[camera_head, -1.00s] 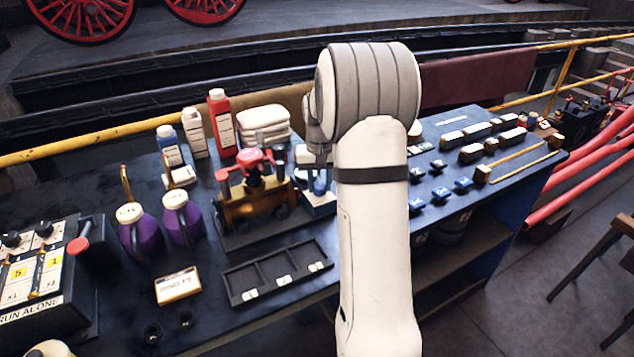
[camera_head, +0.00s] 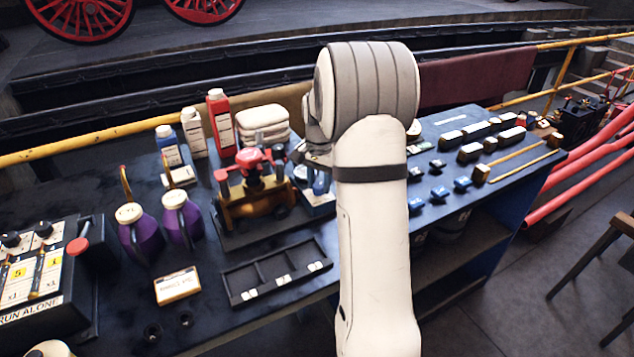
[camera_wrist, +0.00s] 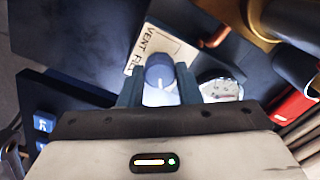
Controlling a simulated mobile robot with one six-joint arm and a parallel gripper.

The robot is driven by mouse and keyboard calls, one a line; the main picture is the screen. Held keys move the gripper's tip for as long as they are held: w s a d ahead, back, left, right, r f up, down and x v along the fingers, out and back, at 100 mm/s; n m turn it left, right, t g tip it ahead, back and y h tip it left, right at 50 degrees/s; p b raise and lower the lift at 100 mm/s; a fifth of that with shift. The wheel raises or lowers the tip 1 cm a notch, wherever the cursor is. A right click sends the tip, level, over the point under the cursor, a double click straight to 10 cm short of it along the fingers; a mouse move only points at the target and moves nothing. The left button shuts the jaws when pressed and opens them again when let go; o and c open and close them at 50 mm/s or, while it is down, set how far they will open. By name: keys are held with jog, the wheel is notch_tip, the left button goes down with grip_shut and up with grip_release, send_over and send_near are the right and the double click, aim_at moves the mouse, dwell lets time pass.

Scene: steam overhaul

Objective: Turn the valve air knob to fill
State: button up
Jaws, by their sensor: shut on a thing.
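The blue round valve air knob (camera_wrist: 160,70) is in the middle of the wrist view, with a short pale mark on its face. A cream plate (camera_wrist: 172,44) behind it reads VENT and the start of FILL; the knob hides part of it. I cannot tell for sure which word the mark points to. My gripper (camera_wrist: 159,88) is shut on the knob, one finger on each side. In the head view my gripper (camera_head: 318,160) is at the valve block (camera_head: 316,202), right of the brass and red fitting, and my arm hides much of it.
The brass fitting with red handles (camera_head: 255,195) stands close to the left of my gripper. A red bottle (camera_head: 221,125) and folded white cloths (camera_head: 263,125) are behind it. A black tray (camera_head: 240,285) lies in front. Small blue and dark parts (camera_head: 439,193) lie to the right.

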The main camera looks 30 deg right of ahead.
aim_at(319, 185)
jog(key=shift+s+a+f, duration=0.1)
jog(key=shift+f, duration=0.05)
jog(key=o, duration=1)
jog(key=shift+c, duration=0.2)
jog(key=shift+r, duration=4.05)
